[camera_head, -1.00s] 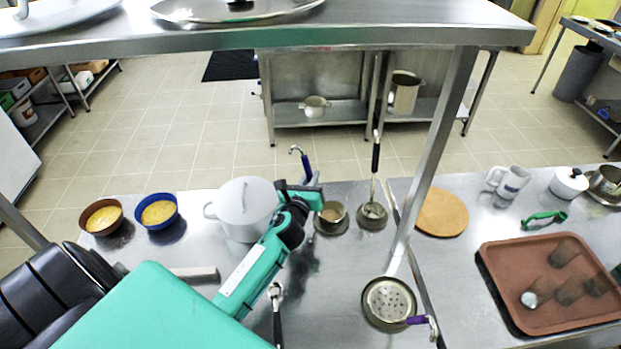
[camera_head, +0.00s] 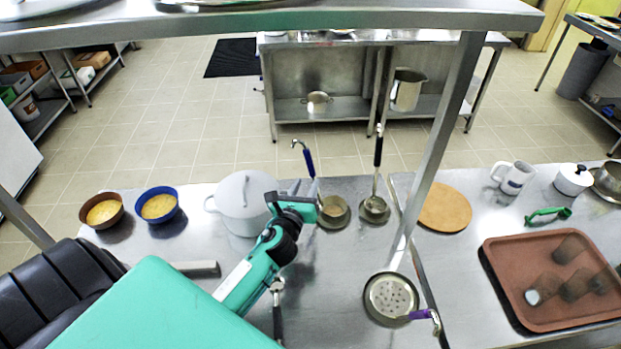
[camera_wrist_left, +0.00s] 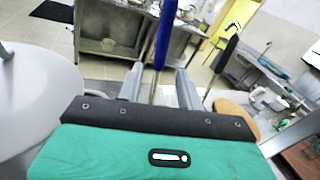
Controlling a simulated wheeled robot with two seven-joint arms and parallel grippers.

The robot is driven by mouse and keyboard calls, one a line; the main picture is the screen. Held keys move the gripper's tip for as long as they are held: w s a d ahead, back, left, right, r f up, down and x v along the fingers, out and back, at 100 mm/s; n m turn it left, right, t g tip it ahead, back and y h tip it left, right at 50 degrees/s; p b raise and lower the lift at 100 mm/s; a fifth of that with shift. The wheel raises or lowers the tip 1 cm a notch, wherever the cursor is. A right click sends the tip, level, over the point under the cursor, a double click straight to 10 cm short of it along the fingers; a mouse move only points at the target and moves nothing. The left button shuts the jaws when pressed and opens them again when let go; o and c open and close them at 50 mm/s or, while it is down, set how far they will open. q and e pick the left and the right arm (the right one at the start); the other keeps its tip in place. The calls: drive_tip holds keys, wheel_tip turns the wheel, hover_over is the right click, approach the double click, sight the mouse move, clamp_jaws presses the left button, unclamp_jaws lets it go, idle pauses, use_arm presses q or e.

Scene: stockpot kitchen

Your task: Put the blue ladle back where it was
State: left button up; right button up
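The blue ladle (camera_head: 309,162) stands upright, its hook at the top and its bowl low over a round base, right of the white pot. My left gripper (camera_head: 304,188) is just beside the ladle, below its blue handle. In the left wrist view the gripper (camera_wrist_left: 158,88) has its fingers apart, with the ladle's blue handle (camera_wrist_left: 164,38) and thin shaft showing between them and gaps on both sides. Just what supports the ladle is hard to see. My right gripper is not in view.
A black-handled ladle (camera_head: 378,152) stands upright to the right. The lidded white pot (camera_head: 238,215) is close left of my gripper. A purple-handled skimmer (camera_head: 390,297) is at the front, before a slanted metal post (camera_head: 440,150). A brown tray (camera_head: 500,285) lies at right.

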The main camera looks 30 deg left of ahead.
use_arm(q)
drive_tip(key=b+v, duration=0.1)
drive_tip(key=v, duration=0.4)
drive_tip(key=shift+s+d, duration=0.1)
drive_tip(key=shift+s, duration=0.3)
